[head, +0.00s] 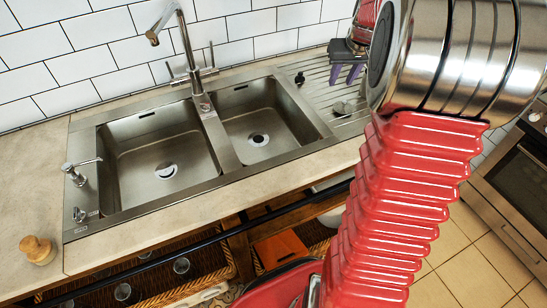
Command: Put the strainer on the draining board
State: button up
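The draining board (318,73) is the ribbed steel surface right of the sink bowls, partly hidden by my arm. A small metal piece (342,108) lies near its front edge; it may be the strainer, but it is too small to tell. A small black piece (299,78) sits at the board's left side. Round metal drain fittings show in the left bowl (166,171) and the right bowl (258,139). My gripper (345,75), dark with two purple fingers, is over the back of the draining board, its fingers apart with nothing seen between them.
A tall tap (187,50) stands behind the bowls. A soap dispenser (78,172) and a wooden-topped object (36,250) are at the left. Counter in front of the sink is clear. Shelving with baskets (180,290) is below; an oven (520,180) is at right.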

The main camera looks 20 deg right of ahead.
jog(key=s+a+r+n, duration=0.1)
jog(key=s+a+r, duration=0.15)
jog(key=a, duration=0.45)
jog(key=s+a+r, duration=0.2)
jog(key=s+a, duration=0.1)
jog(key=a, duration=0.4)
jog(key=s+a+r+n, duration=0.1)
jog(key=s+a+r, duration=0.15)
jog(key=a, duration=0.55)
jog(key=s+a+f+n+t+y, duration=0.1)
jog(key=s+a+f, duration=0.3)
jog(key=s+a, duration=0.7)
jog(key=s+n, duration=0.1)
jog(key=s, duration=0.2)
jog(key=shift+s+a+y, duration=0.3)
jog(key=shift+s+a, duration=0.1)
